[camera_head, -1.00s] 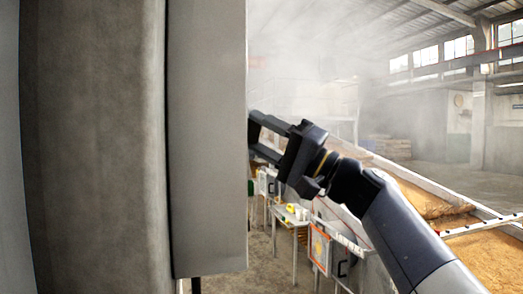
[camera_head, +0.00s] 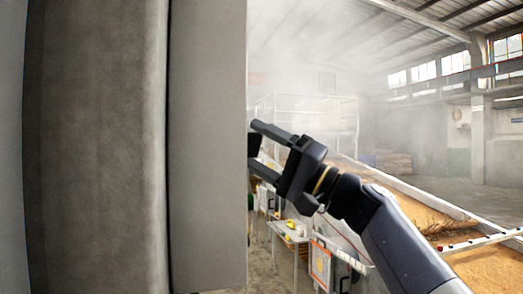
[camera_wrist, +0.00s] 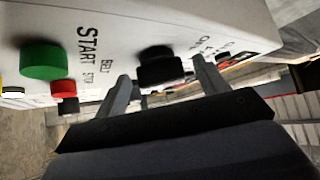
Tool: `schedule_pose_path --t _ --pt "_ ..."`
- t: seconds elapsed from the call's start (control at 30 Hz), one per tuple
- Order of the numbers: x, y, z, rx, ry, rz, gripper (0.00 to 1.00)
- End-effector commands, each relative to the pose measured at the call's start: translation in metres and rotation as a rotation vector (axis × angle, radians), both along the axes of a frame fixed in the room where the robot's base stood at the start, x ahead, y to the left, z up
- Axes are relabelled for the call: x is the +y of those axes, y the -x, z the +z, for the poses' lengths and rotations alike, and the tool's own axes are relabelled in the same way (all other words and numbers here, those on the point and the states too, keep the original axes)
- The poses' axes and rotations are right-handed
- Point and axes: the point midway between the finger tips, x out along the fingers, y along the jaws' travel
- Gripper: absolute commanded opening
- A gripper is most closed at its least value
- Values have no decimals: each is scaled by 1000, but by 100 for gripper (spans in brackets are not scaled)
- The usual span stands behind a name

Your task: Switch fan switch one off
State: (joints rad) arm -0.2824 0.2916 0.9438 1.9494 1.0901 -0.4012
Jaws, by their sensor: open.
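A black knob switch (camera_wrist: 160,67) sticks out of a pale control panel (camera_wrist: 130,22) in the wrist view. Its label is sideways and only partly readable, so I cannot tell which switch it is. My gripper (camera_wrist: 163,84) is open, with one finger on each side of the knob; I cannot tell whether they touch it. In the head view my gripper (camera_head: 259,148) reaches the right edge of a tall grey box (camera_head: 207,140), which hides the panel face. A dark piece shows between the fingers there.
A green button (camera_wrist: 43,60) and a red button (camera_wrist: 64,88) sit left of the knob, beside START, STOP and BELT lettering. A small table (camera_head: 287,232) and a long grain trough (camera_head: 440,215) stand beyond my arm.

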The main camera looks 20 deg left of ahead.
Motion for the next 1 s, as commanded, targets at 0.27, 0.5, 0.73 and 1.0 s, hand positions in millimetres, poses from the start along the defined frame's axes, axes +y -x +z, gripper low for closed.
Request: schedule_pose_path --t 0.27,0.5,0.73,1.0 --pt "-9 0 -5 1 -1 -2 69" --pt "-50 4 -28 1 0 -5 69" --pt "-84 7 -45 1 0 -4 69" --pt "-96 10 -50 0 0 0 69"
